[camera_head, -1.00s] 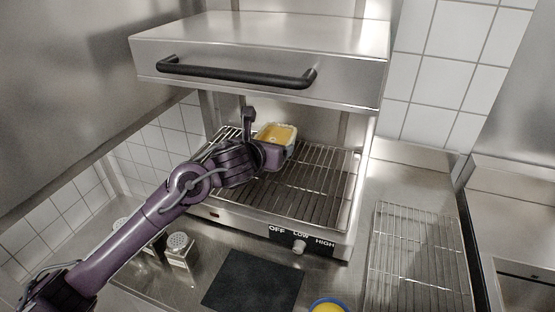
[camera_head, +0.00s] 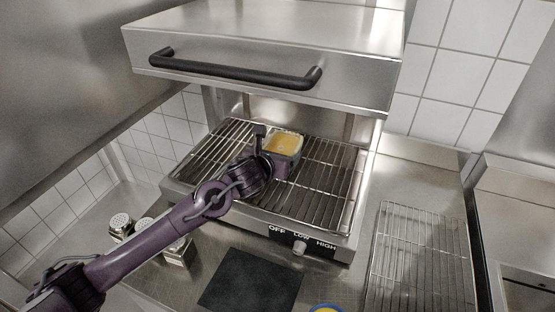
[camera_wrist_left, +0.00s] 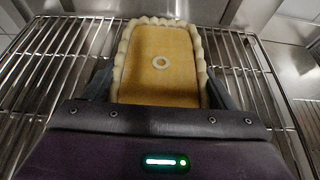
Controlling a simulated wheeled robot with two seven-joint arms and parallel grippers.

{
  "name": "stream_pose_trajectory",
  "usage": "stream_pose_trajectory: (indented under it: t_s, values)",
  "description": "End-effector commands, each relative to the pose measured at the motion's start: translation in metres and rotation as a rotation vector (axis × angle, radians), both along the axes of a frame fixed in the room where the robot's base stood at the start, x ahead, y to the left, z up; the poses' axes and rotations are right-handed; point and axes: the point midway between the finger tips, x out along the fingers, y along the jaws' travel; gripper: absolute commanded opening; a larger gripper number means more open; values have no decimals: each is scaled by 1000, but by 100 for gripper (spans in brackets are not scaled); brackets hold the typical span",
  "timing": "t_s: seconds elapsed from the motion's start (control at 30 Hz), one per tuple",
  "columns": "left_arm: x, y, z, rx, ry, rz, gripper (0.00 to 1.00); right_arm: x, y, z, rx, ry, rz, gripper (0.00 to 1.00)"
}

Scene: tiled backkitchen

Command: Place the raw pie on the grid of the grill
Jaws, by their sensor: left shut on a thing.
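The raw pie (camera_head: 285,143) is a small rectangular pie with a pale crimped crust and a yellow-orange top. The pie is over the middle of the grill's wire grid (camera_head: 325,185), under the hood. I cannot tell whether its underside touches the grid. The grid also shows around the pie in the left wrist view (camera_wrist_left: 45,75). My right gripper is not in view.
The grill's hood (camera_head: 260,50) with a black handle (camera_head: 235,70) overhangs the grid. Shakers (camera_head: 120,226) stand at the left below my arm. A black mat (camera_head: 250,283), a blue-rimmed bowl (camera_head: 325,308) and a wire rack (camera_head: 420,255) lie in front and right. The grid is otherwise bare.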

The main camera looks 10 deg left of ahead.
Motion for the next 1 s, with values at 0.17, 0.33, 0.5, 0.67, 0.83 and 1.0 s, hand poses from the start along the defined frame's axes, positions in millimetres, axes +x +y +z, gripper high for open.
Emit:
stream_pose_trajectory:
  t_s: [0.17,0.33,0.5,0.67,0.83,1.0]
  values:
    - [0,-1,-19,-4,-2,-2,36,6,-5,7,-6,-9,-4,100]
    - [1,-1,-22,-3,-4,0,36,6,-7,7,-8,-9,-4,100]
    - [1,-1,-23,-3,-5,-1,36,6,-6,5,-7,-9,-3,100]
    - [0,0,-27,1,1,-1,89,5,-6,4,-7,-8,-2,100]
    - [0,0,-27,1,2,-1,100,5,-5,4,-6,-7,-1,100]
    - [0,-1,-25,0,1,-1,100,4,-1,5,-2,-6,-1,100]
